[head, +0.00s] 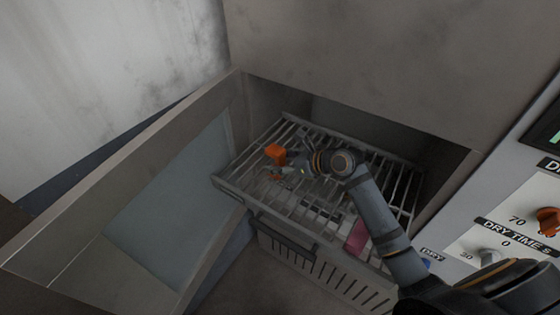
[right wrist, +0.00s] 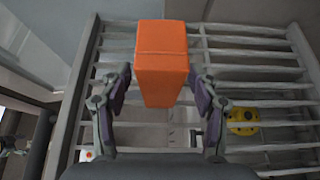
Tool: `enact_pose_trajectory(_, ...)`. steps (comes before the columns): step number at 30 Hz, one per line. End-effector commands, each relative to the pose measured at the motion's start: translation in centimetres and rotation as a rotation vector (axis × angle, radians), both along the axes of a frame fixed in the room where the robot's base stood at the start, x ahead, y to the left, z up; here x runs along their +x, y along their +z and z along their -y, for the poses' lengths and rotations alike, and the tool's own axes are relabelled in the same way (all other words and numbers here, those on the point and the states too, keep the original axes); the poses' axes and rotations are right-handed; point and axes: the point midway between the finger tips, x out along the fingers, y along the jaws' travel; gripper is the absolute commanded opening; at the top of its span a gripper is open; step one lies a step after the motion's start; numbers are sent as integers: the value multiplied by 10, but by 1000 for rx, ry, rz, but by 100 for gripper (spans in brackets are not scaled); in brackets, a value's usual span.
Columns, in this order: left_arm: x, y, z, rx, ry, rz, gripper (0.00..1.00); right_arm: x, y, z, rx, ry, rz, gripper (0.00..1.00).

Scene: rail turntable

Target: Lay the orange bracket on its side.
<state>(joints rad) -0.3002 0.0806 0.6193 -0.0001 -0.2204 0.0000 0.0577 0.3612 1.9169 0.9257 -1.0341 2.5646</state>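The orange bracket (head: 275,152) is at the left part of a wire rack inside the open compartment. In the right wrist view the bracket (right wrist: 162,75) shows as an orange block standing upright between the fingertips. My right gripper (head: 287,170) reaches in from the right, low over the rack. Whether the bracket's underside rests on the bars is hidden.
The metal rack (head: 231,186) has raised bars and a rim. A pinkish-red item (head: 357,236) lies to the right, and a yellow part (right wrist: 242,121) shows below the bars. The open door (head: 110,195) stands left; a control panel (head: 500,230) stands right.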

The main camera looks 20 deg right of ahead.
Motion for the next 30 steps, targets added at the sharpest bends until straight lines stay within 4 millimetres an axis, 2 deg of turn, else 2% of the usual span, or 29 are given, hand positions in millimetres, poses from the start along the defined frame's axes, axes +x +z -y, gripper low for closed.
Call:
enact_pose_trajectory(9, -1, 0, -1, 1, 0, 0, 80, -3, 1, 4, -4, -1, -2, 63)
enact_pose_trajectory(19, 0, 0, 0, 0, 0, 1, 80, -38, 25, 29, -10, 3, -2, 63)
enact_pose_trajectory(24, 0, 0, 0, 0, 0, 1, 80, -47, 32, 38, -8, 0, 0, 63)
enact_pose_trajectory(30, 1, 0, 1, -1, 0, 1, 80, -52, 37, 40, -1, 1, -2, 63)
